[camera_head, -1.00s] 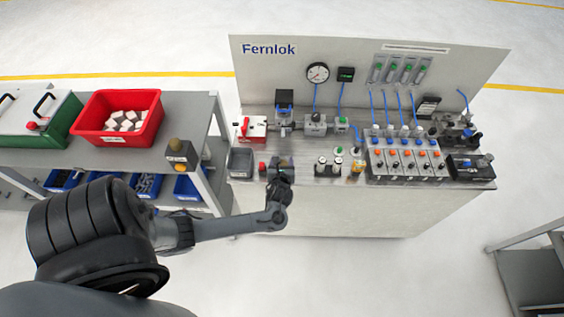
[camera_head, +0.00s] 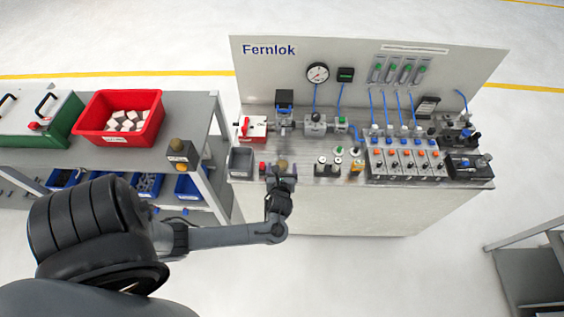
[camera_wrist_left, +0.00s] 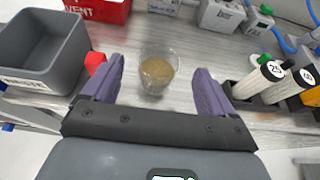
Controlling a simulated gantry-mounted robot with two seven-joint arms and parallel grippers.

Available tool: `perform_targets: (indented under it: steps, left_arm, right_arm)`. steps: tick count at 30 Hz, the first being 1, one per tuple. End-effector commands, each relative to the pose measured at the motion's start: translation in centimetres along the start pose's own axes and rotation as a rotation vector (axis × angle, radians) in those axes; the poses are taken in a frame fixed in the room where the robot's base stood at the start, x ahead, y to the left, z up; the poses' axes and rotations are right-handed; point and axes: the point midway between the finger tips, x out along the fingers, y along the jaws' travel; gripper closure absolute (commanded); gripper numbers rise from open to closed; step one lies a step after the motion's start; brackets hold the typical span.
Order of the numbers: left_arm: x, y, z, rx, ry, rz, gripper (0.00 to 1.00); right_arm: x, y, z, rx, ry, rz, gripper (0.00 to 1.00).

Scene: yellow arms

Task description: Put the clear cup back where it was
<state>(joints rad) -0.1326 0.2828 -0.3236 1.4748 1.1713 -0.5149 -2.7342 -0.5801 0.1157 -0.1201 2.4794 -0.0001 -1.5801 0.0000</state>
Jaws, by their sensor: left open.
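The clear cup (camera_wrist_left: 157,75) holds a brownish content and stands upright on the grey bench top in the left wrist view. It also shows in the head view as a small tan spot (camera_head: 282,163) just beyond my left gripper (camera_head: 281,182). In the left wrist view my left gripper (camera_wrist_left: 160,88) is open, with one purple finger on each side in front of the cup. The fingers look apart from the cup, with clear gaps on both sides. My right gripper is not in view.
A grey open bin (camera_wrist_left: 40,55) and a small red object (camera_wrist_left: 95,62) stand left of the cup. A red-and-white box (camera_head: 251,128) is behind. The bench's front edge is close.

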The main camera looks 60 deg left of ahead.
Motion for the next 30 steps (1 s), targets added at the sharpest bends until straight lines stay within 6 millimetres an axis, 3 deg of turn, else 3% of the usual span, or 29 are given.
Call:
perform_targets:
  steps: [3, 9, 17, 23, 30]
  left_arm:
    - [-2.5, 0.0, 0.1, -0.001, 0.004, -0.001, 0.13]
    - [-5.5, 0.0, 0.1, -0.001, 0.002, -0.001, 0.13]
    - [-7.5, -0.6, -0.4, -0.078, 0.042, -0.023, 0.13]
    - [-9.6, -3.0, -2.1, -0.419, 0.241, -0.088, 0.13]
    - [-15.5, -6.4, -3.5, -1.0, 0.644, -0.032, 0.13]
  right_arm:
    - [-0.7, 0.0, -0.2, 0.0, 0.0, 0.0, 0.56]
    - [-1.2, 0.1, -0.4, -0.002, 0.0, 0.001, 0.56]
    - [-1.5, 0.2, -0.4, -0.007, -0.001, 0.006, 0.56]
    - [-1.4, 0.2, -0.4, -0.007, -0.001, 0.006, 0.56]
    - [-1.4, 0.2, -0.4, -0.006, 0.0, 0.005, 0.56]
